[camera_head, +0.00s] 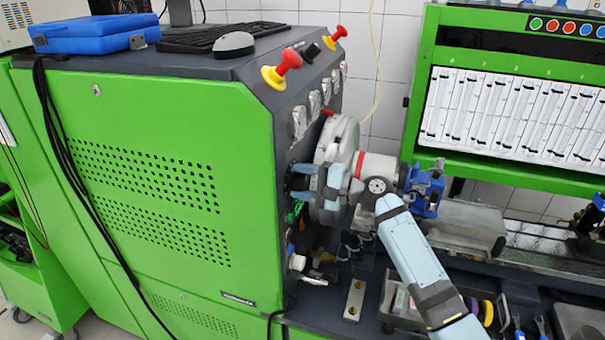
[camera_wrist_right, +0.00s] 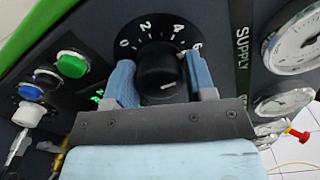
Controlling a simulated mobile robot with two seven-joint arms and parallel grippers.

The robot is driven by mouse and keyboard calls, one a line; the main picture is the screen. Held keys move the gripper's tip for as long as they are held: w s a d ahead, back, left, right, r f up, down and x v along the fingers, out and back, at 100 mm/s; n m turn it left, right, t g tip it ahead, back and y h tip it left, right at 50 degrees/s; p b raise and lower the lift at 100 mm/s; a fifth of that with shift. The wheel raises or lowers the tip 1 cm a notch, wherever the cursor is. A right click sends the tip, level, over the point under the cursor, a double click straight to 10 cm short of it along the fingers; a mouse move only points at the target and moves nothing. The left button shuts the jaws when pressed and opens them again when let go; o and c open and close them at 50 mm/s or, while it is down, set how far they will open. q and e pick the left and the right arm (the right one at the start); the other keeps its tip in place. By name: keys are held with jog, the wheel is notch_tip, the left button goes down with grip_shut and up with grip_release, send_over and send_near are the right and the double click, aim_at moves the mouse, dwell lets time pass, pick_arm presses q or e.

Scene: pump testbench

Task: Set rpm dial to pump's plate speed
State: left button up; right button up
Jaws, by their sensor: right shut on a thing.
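The rpm dial is a black round knob (camera_wrist_right: 160,70) in the right wrist view, with a white scale showing 0, 2, 4 and a partly covered 6 around its far side. A short light mark shows on its face; I cannot tell which number it points to. My right gripper (camera_wrist_right: 161,80) has its blue-grey fingers on both sides of the knob, shut on it. In the head view my right gripper (camera_head: 318,190) reaches the green bench's panel, and the dial is mostly hidden. No readable pump plate shows. My left gripper is not in view.
Green (camera_wrist_right: 72,64) and blue (camera_wrist_right: 30,91) buttons and a small lit green display (camera_wrist_right: 97,98) sit left of the dial. White gauges (camera_wrist_right: 292,42) are at its right. A grey disc (camera_head: 336,140) and a blue clamp part (camera_head: 425,188) stand close to my right arm.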

jog(key=shift+m, duration=0.4)
jog(key=o, duration=0.8)
jog(key=shift+d, duration=0.1)
jog(key=b+v, duration=0.3)
jog(key=v, duration=1)
jog(key=shift+d, duration=0.4)
